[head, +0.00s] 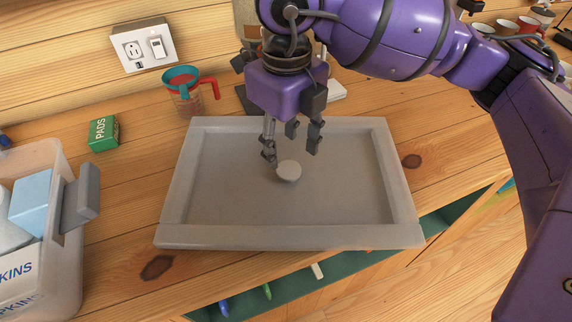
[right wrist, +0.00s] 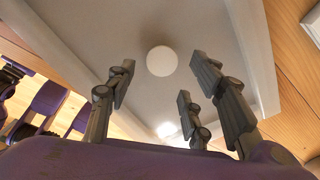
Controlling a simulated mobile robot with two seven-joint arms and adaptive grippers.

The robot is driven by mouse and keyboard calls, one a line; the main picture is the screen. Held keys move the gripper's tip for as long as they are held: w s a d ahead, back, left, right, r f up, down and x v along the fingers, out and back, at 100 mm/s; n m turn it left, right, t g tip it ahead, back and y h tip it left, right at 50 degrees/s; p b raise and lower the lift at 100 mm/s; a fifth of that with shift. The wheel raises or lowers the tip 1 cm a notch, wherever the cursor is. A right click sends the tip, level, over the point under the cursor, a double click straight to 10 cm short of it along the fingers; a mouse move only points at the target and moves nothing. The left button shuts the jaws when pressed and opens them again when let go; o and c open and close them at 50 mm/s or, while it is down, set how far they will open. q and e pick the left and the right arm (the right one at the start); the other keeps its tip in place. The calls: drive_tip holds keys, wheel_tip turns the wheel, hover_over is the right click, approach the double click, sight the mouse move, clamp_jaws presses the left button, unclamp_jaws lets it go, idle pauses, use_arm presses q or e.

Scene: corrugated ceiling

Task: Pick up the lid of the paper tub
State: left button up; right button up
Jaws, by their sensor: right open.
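I cannot tell the exact height gap. I cannot make out the paper tub itself. My left gripper is not in view.
A clear bin (head: 70,255) with napkin packs stands at the left, a grey block (head: 80,198) at its side. A green PADS box (head: 104,133) and a measuring cup with red handle (head: 187,98) stand behind. The tray is otherwise empty. The counter's front edge is close below it.

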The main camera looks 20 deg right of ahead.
sight(287, 171)
drive_tip(key=f, duration=0.6)
drive_tip(key=shift+s, duration=0.25)
clamp_jaws()
drive_tip(key=shift+r, duration=0.1)
